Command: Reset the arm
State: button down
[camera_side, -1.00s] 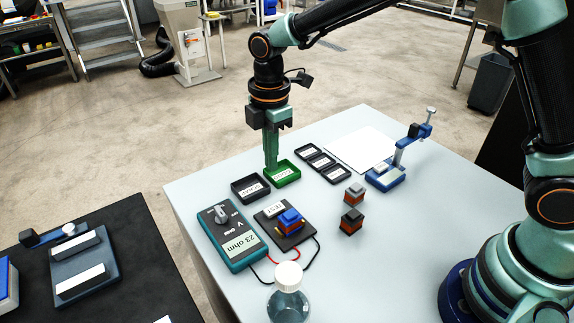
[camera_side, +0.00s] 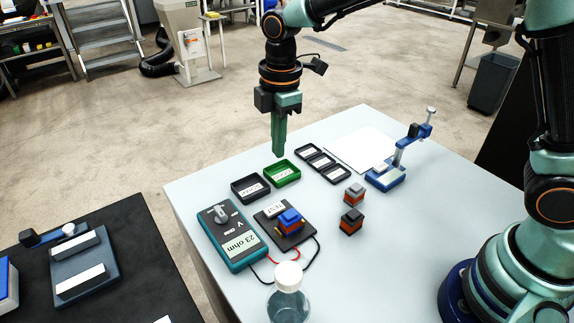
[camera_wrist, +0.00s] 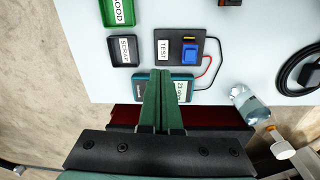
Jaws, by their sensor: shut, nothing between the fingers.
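My gripper (camera_side: 279,152) is shut and empty. In the side view it points down and hangs above the green tray (camera_side: 294,181), apart from it. In the wrist view my gripper's fingers (camera_wrist: 162,78) lie together, and they hide part of the meter. The green tray is labelled GOOD in the wrist view, where its edge shows at the top left (camera_wrist: 105,17).
A black SCRAP tray (camera_side: 236,196), a teal meter (camera_side: 245,262) reading 23 ohm and a black TEST board (camera_side: 299,240) holding a blue-topped block stand nearby. Two blocks (camera_side: 354,190) (camera_side: 351,229), a bottle (camera_side: 288,305) and a blue stand (camera_side: 374,182) share the table.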

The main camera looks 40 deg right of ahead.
jog(key=s+d+r+m+t, duration=0.2)
jog(key=s+d+r+m, duration=0.2)
jog(key=s+d+m, duration=0.3)
jog(key=s+d+r+m+t, duration=0.3)
jog(key=s+d+m, duration=0.3)
jog(key=d+m, duration=0.2)
jog(key=shift+s+d+r+m, duration=0.35)
jog(key=shift+r+m, duration=0.3)
jog(key=shift+m, duration=0.25)
